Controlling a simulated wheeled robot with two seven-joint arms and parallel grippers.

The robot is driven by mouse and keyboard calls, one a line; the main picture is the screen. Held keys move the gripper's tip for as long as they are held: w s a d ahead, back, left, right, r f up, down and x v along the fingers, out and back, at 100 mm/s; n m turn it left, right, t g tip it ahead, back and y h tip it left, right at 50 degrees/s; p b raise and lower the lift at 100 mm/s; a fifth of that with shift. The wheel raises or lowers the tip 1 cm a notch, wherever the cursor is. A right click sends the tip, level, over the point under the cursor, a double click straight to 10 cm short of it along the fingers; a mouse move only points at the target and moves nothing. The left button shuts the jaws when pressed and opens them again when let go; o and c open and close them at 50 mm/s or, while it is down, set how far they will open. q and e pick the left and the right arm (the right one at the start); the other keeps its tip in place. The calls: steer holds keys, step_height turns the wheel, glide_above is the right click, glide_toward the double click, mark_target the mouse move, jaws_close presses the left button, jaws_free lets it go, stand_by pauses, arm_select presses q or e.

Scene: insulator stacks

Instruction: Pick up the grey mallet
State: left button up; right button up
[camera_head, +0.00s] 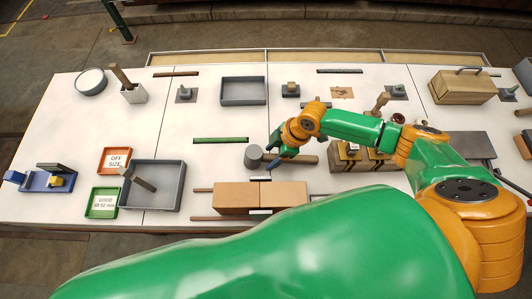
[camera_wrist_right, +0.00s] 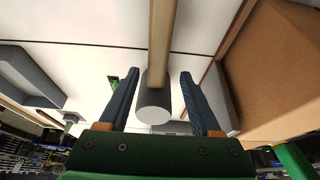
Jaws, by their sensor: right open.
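The grey mallet has a grey cylindrical head (camera_head: 253,157) and a brown wooden handle (camera_head: 304,160). It lies on the white table in the head view, handle to the right. My right gripper (camera_head: 275,148) is at the mallet, close to where head and handle meet. In the right wrist view the open fingers (camera_wrist_right: 160,73) stand on either side of the mallet, with the grey head (camera_wrist_right: 154,104) between them and the handle (camera_wrist_right: 162,40) running up the picture. I cannot tell whether the fingers touch it. My left gripper is not in view.
A brown box (camera_head: 237,197) lies just in front of the mallet; it also shows in the right wrist view (camera_wrist_right: 275,65). A wooden block holder (camera_head: 345,160) stands right of the handle. A grey tray (camera_head: 168,199) is to the left. The table between tray and mallet is mostly clear.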

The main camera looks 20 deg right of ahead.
steer(key=shift+x, duration=1.2)
steer(key=shift+w+a, duration=0.2)
steer(key=shift+w, duration=0.15)
steer(key=shift+s+d, duration=0.1)
steer(key=shift+s, duration=0.05)
steer(key=c, duration=1)
jaws_close()
step_height(320, 180, up, 10)
steer(key=shift+r, duration=0.1)
steer(key=shift+o, duration=1.7)
jaws_free()
jaws_close()
